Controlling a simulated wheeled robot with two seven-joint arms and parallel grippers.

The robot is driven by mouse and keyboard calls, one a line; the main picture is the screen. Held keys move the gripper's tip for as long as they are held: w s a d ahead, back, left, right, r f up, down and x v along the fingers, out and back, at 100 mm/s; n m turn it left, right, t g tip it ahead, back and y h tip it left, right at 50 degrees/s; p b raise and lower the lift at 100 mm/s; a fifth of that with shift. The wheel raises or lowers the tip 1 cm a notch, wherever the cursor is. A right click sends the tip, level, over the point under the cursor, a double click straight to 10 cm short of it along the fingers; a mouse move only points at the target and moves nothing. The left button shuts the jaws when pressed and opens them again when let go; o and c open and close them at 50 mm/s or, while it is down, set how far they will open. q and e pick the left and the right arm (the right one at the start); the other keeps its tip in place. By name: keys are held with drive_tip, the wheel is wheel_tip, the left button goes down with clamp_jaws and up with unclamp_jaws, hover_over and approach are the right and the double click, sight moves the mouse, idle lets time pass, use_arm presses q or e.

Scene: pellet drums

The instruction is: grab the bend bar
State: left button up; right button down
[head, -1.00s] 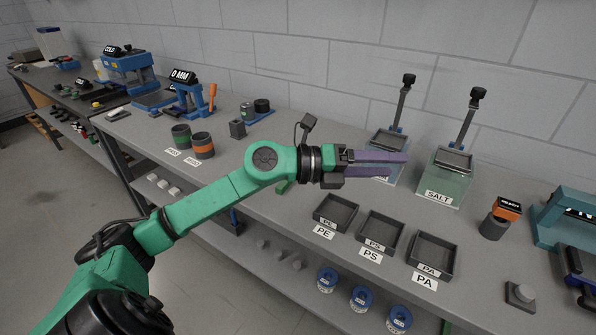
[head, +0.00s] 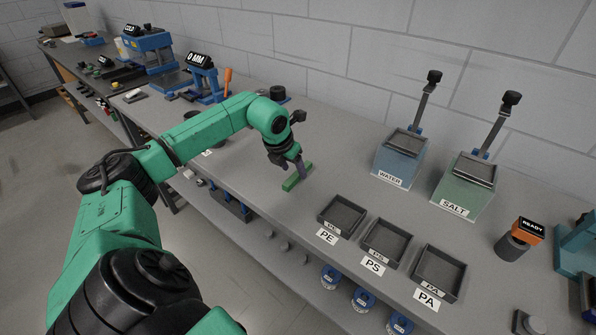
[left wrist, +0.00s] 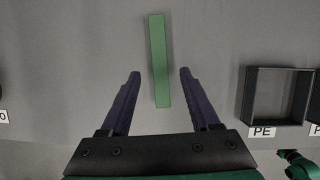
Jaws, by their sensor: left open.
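The bend bar, a flat green bar (head: 297,177), lies on the grey bench near its front edge, left of the PE tray. It also shows in the left wrist view (left wrist: 159,60), running lengthwise away from me. My left gripper (head: 303,172) is over the bar, pointing down, and hides part of it in the head view. In the left wrist view its two purple fingers (left wrist: 157,72) are apart, one on each side of the bar's near end, with gaps on both sides. The jaws are empty. My right gripper is not seen.
The PE tray (head: 342,214), PS tray (head: 384,242) and PA tray (head: 438,271) stand right of the bar. The WATER tank (head: 400,160) and SALT tank (head: 465,184) stand behind them. The bench around the bar is clear.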

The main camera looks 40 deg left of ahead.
sight(298, 176)
use_arm(q)
drive_tip(key=shift+x, duration=1.4)
drive_tip(key=shift+w+r, duration=0.1)
clamp_jaws()
